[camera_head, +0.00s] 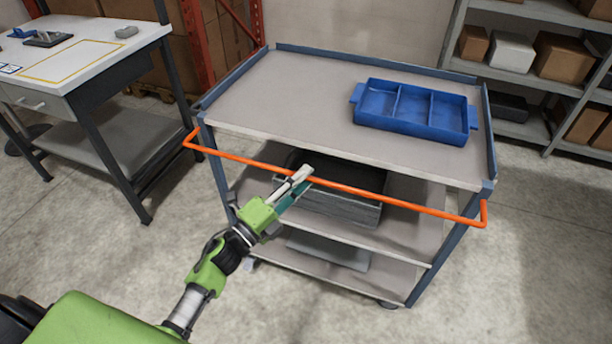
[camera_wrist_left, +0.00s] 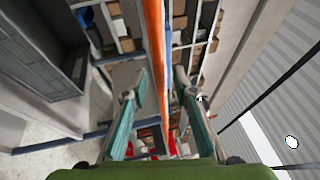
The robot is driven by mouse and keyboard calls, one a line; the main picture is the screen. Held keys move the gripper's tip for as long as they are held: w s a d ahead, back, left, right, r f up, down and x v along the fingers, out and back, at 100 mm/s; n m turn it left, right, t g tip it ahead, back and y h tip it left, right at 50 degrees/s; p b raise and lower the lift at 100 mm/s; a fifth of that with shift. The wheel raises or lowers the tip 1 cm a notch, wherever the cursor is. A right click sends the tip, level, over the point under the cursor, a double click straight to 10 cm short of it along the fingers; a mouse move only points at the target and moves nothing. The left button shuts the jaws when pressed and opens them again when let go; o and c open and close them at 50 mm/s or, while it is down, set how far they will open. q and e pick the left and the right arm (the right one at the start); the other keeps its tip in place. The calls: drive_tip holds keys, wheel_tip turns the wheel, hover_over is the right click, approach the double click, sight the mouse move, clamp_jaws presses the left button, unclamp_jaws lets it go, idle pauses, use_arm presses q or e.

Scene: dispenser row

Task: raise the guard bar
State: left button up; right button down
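The orange guard bar (camera_head: 410,204) runs across the front of the grey and blue cart, just below its top shelf, with bent ends at both corner posts. My left gripper (camera_head: 304,175) is at the bar, left of its middle. In the left wrist view, the bar (camera_wrist_left: 155,45) runs lengthwise between the two fingers of the left gripper (camera_wrist_left: 160,85). The fingers are apart, with a gap visible on each side of the bar, so it does not look clamped. My right gripper is in neither view.
The cart's top shelf (camera_head: 290,92) holds a blue divided tray (camera_head: 405,126) at the right. A dark grey box (camera_head: 340,207) stands on the middle shelf behind the bar. A white-topped workbench (camera_head: 75,60) stands at the left. Shelving with boxes (camera_head: 562,58) is at the back right.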

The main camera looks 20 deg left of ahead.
use_arm(q)
drive_tip(key=shift+w+d+r, duration=0.1)
drive_tip(key=shift+w+d, duration=0.2)
drive_tip(key=shift+w, duration=0.3)
clamp_jaws()
